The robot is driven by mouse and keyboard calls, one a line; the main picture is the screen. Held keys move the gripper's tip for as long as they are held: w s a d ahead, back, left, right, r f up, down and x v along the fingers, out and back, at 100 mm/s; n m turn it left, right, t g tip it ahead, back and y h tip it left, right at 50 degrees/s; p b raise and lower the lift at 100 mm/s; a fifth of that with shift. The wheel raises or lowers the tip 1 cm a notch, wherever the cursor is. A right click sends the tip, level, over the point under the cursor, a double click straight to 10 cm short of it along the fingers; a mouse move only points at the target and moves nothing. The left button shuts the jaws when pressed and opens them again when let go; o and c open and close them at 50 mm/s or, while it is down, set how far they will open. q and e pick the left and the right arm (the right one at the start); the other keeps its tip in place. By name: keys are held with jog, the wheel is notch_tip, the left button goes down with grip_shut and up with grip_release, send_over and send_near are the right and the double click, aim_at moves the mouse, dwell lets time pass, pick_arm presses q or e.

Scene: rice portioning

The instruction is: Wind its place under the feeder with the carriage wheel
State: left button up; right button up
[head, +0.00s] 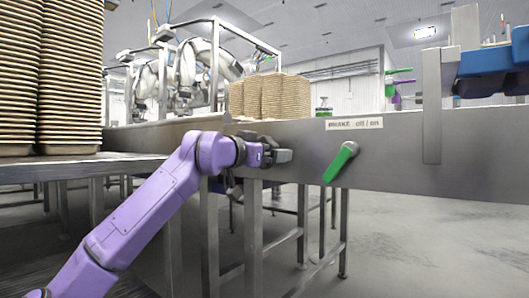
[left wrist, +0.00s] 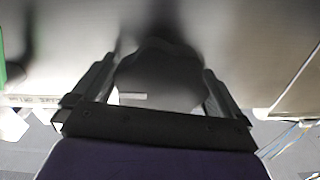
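My left gripper (head: 284,156) is at the front face of the steel counter, left of the green brake lever. In the left wrist view its two dark fingers (left wrist: 160,88) stand wide apart. A rounded dark grey part (left wrist: 158,72) shows between them, close to both fingers; I cannot tell whether they touch it. It may be the carriage wheel, which my wrist and gripper mostly hide in the head view. The feeder cannot be made out for certain. My right gripper is not in view.
The green brake lever (head: 340,163) sits under a label (head: 354,124) reading "BRAKE off / on". Stacked tan trays (head: 270,97) stand behind the counter, and taller stacks (head: 70,70) stand at left. A blue bin (head: 492,68) is at upper right. The floor at right is clear.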

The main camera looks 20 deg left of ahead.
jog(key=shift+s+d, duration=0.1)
pick_arm(q)
jog(key=v, duration=1)
jog(key=shift+s, duration=0.25)
jog(key=shift+a, duration=0.1)
